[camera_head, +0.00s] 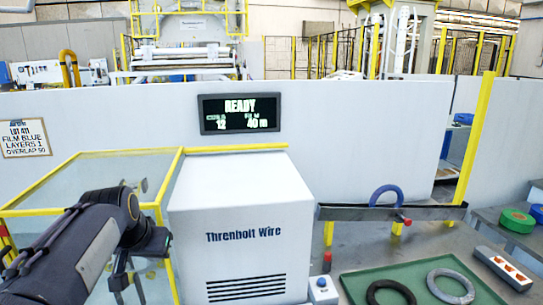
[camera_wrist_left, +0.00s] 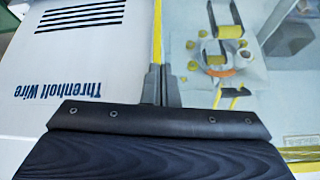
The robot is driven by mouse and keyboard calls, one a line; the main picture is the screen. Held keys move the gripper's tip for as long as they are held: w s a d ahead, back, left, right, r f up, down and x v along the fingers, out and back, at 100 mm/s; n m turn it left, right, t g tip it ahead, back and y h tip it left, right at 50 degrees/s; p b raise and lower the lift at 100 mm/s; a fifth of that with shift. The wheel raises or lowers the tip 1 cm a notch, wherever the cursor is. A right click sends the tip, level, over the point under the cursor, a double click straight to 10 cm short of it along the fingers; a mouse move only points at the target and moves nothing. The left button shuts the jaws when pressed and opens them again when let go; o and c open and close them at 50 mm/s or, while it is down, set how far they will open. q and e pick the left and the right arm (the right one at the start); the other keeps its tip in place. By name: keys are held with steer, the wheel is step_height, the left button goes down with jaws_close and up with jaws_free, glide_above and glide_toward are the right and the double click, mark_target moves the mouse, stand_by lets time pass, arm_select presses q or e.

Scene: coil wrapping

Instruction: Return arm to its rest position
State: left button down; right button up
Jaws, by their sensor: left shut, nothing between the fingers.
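My left arm (camera_head: 75,245) comes in from the lower left of the head view and reaches up beside the white Threnholt Wire cabinet (camera_head: 240,215). My left gripper (camera_head: 128,280) points down in front of the yellow-framed clear enclosure, left of the cabinet. In the left wrist view its fingers (camera_wrist_left: 162,86) are together with nothing between them. The cabinet (camera_wrist_left: 75,75) fills the left of that view, and a machine with a ring-shaped part and an orange piece (camera_wrist_left: 218,70) shows behind clear panels at right. My right gripper is not in view.
A green tray (camera_head: 355,287) holds a black coil (camera_head: 390,292) and a grey coil (camera_head: 450,284). A blue coil (camera_head: 386,196) is at the rail (camera_head: 345,213). A small button box (camera_head: 322,290) stands near the cabinet. A display (camera_head: 240,114) reads READY. The yellow enclosure frame (camera_head: 172,175) is close to my arm.

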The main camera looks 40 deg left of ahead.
arm_select(q)
steer(key=w+d+f+m+t+h, duration=0.1)
steer(key=w+d+f+m+h, duration=0.15)
steer(key=d, duration=0.65)
steer(key=w+d+f+m+t+h, duration=0.1)
steer(key=w+d+f+h, duration=0.15)
steer(key=d, duration=0.75)
steer(key=s+d+f+m+h, duration=0.1)
steer(key=d+f, duration=0.1)
steer(key=d, duration=0.4)
steer(key=s+d+f+m+h, duration=0.2)
steer(key=d+f, duration=0.1)
steer(key=d, duration=0.4)
steer(key=shift+d+f+g, duration=0.3)
steer(key=shift+g, duration=0.1)
steer(key=shift+a, duration=0.1)
